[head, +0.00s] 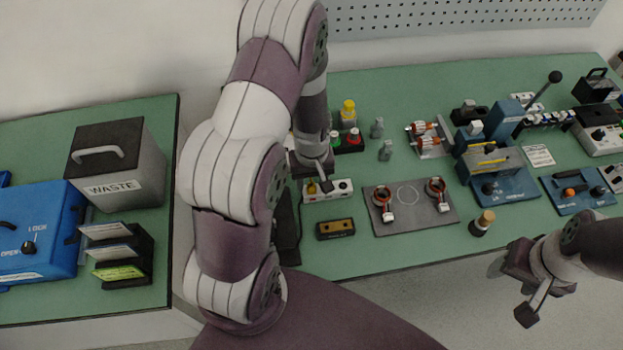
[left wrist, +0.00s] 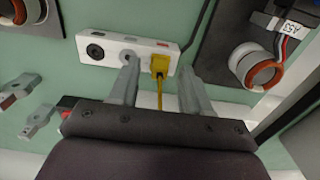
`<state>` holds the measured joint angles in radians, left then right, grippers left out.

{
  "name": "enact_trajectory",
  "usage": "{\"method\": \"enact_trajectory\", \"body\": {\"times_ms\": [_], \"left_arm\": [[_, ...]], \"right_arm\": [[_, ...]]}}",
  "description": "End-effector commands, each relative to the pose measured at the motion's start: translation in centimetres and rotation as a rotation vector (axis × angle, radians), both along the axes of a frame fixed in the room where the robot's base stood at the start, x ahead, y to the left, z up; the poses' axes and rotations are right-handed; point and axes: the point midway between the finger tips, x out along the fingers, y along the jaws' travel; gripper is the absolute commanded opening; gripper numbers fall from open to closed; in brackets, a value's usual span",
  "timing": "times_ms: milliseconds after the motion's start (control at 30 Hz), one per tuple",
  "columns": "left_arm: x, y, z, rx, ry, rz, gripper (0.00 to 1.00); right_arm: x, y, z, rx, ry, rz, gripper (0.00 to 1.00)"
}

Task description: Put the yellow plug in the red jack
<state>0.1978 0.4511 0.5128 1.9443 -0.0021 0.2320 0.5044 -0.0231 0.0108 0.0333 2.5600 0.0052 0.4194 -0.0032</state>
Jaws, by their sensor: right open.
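The white jack box (head: 342,194) stands on the green bench, and it also fills the upper middle of the left wrist view (left wrist: 112,45). It has a black round socket (left wrist: 95,50), a grey socket and a red label (left wrist: 162,43). The yellow plug (left wrist: 160,65) is at the box end by the red label, its yellow cable running toward my gripper's palm; it also shows in the head view (head: 311,187). I cannot tell how deep it sits. My left gripper (left wrist: 158,78) is open, its fingers apart on either side of the plug. My right gripper (head: 512,290) is open and empty.
A dark plate with two copper rings (head: 410,218) lies right of the box. A black block (head: 335,229) lies in front. Red and green buttons (head: 352,140) and small grey parts (head: 385,150) stand behind. A waste bin (head: 118,165) is at the left.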

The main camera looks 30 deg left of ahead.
Motion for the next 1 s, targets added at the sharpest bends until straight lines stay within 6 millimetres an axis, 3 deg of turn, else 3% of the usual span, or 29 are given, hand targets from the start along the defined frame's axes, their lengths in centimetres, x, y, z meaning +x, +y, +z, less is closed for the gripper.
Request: {"method": "enact_trajectory", "body": {"times_ms": [267, 700, 1000], "left_arm": [[0.1, 0.0, 0.8, 0.0, -0.004, 0.0, 0.48], [0.1, 0.0, 11.3, 0.001, -0.004, 0.0, 0.48], [0.0, 0.0, 12.7, 0.0, 0.0, 0.0, 0.48]], "right_arm": [[0.0, 0.0, -0.1, 0.0, 0.0, 0.0, 0.57], [0.0, 0.0, -0.4, 0.0, 0.0, 0.0, 0.57], [0.0, 0.0, -0.4, 0.0, 0.0, 0.0, 0.57]]}}
